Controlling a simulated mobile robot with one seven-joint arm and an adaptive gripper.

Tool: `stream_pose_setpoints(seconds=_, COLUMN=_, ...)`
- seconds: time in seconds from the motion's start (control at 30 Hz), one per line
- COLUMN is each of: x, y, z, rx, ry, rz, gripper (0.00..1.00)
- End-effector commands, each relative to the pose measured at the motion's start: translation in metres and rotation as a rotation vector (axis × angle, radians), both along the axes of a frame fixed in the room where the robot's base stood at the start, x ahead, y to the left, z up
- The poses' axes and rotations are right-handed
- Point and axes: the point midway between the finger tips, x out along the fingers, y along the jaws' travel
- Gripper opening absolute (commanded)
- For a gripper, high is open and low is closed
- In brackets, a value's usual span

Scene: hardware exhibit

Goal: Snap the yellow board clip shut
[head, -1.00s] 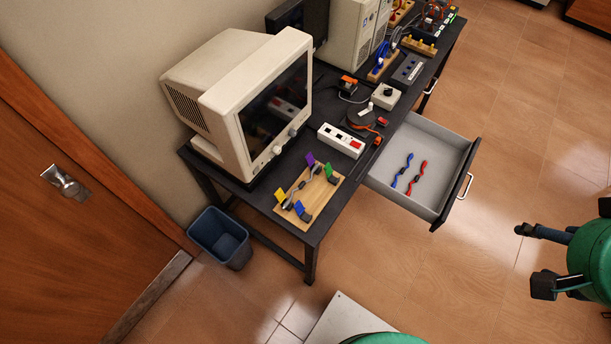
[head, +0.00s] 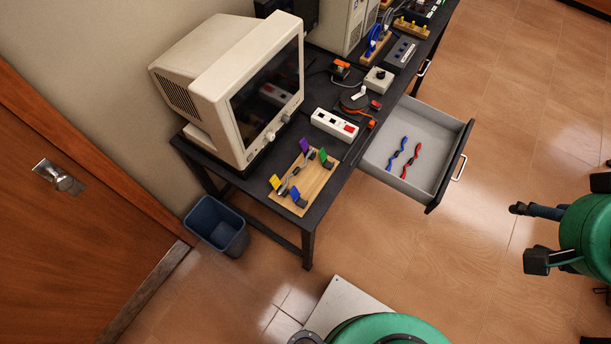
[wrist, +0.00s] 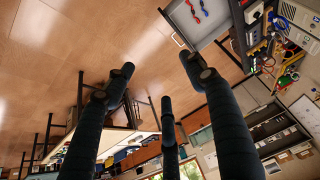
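The yellow clip (head: 275,183) is at the left corner of a wooden board (head: 318,186) on the near end of the black desk. Its flap looks raised, but it is too small to be sure. Blue (head: 295,195), purple (head: 304,145) and green (head: 323,155) clips sit on the same board. My gripper (head: 524,236) is at the right of the head view, over the floor and far from the board. In the wrist view my gripper (wrist: 158,85) shows its dark fingers spread wide with nothing between them. The board is not seen there.
A beige monitor (head: 225,95) stands beside the board. A white power strip (head: 334,125) lies behind it. An open drawer (head: 435,165) with blue and red items juts out from the desk. A blue bin (head: 216,226) stands near the door. The floor between my gripper and the desk is clear.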

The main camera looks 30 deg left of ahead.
Motion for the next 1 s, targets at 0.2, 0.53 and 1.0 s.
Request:
stream_pose_setpoints(seconds=0.2, x=0.004, y=0.005, z=-0.001, rx=-0.001, ry=0.003, rz=0.022, gripper=0.07)
stream_pose_setpoints(seconds=0.53, x=0.034, y=0.045, z=-0.012, rx=-0.006, ry=0.027, rz=0.178, gripper=0.0)
stream_pose_setpoints(seconds=1.0, x=0.087, y=0.159, z=-0.051, rx=-0.022, ry=0.068, rz=0.542, gripper=0.0)
